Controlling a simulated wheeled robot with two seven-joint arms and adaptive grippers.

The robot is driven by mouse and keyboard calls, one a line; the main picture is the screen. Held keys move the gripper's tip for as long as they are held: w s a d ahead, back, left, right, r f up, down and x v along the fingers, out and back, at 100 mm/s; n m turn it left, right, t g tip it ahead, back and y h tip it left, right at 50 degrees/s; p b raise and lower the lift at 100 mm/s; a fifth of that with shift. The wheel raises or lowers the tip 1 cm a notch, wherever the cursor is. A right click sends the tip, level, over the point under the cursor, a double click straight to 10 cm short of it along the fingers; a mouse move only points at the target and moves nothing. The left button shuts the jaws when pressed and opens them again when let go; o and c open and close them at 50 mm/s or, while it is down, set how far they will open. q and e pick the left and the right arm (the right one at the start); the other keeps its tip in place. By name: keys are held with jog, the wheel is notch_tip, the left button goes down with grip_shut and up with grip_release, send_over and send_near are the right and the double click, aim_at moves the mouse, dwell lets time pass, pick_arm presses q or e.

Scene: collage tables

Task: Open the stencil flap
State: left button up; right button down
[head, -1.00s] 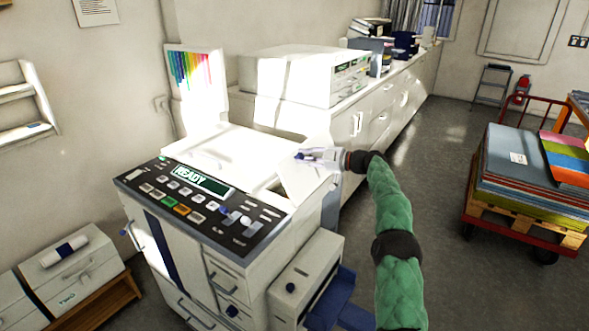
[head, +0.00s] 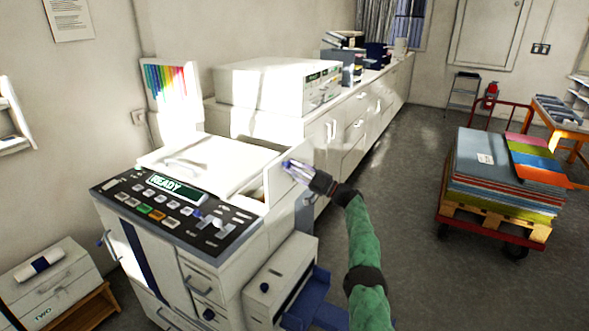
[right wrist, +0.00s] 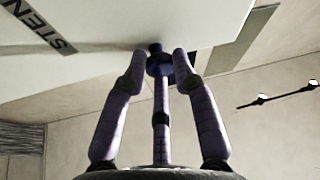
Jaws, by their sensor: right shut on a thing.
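The stencil flap (head: 279,184) is a pale panel on the right side of the white duplicator (head: 240,245). It stands up from the side of the machine's top in the head view. In the right wrist view the flap (right wrist: 120,22) fills the top, with a dark label (right wrist: 40,28) reading "STEN", the rest cut off. My left gripper is out of view.
The control panel (head: 175,212) reads "READY". A side unit with a blue tray (head: 322,312) stands below the flap. A white counter (head: 335,125) runs behind. A cart of stacked coloured sheets (head: 490,170) stands at right, with open floor between.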

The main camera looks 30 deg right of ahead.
jog(key=shift+s+d, duration=0.2)
jog(key=shift+s, duration=0.15)
dwell(0.6)
jog(key=c, duration=1)
grip_release()
jog(key=shift+s+d+f, duration=0.1)
jog(key=shift+s+d+f, duration=0.35)
jog(key=shift+s+d, duration=0.1)
jog(key=v, duration=1)
jog(key=shift+f, duration=0.3)
